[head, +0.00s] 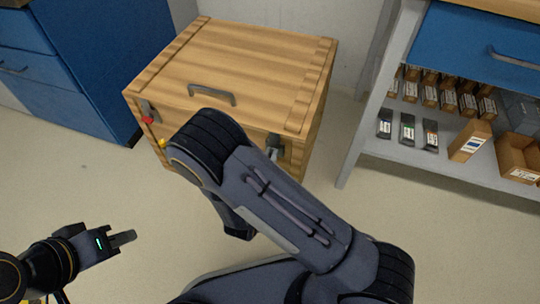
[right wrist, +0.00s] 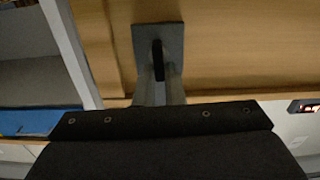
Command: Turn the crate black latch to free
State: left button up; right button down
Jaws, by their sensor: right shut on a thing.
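The wooden crate (head: 245,72) stands on the floor with its lid closed. Its black latch sits on a grey plate (head: 277,142) at the right of the front face. In the right wrist view the black latch (right wrist: 158,58) stands upright in the picture, in front of its plate. My right gripper (right wrist: 158,80) is shut on it, one finger on each side. In the head view my right forearm hides this gripper.
A red latch (head: 147,119) is at the crate's front left, and a small yellow piece (head: 162,142) shows beside my arm. A grey handle (head: 212,94) is on the crate. Blue cabinets (head: 85,65) stand left, a stocked shelf bench (head: 425,155) right. The front-left floor is clear.

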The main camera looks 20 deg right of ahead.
jog(key=n+p, duration=0.2)
jog(key=n, duration=0.3)
jog(key=a+f+n+p, duration=0.1)
jog(key=n, duration=0.4)
jog(key=w+n+p, duration=0.1)
jog(key=n+p, duration=0.1)
jog(key=n, duration=0.3)
jog(key=shift+a+f+n+p, duration=0.15)
jog(key=shift+n+p, duration=0.15)
jog(key=shift+n, duration=0.4)
jog(key=c, duration=1.5)
grip_release()
jog(key=shift+s, duration=0.1)
jog(key=p+v, duration=0.1)
jog(key=v, duration=0.6)
jog(key=shift+s+a+p, duration=0.2)
jog(key=shift+s+p, duration=0.1)
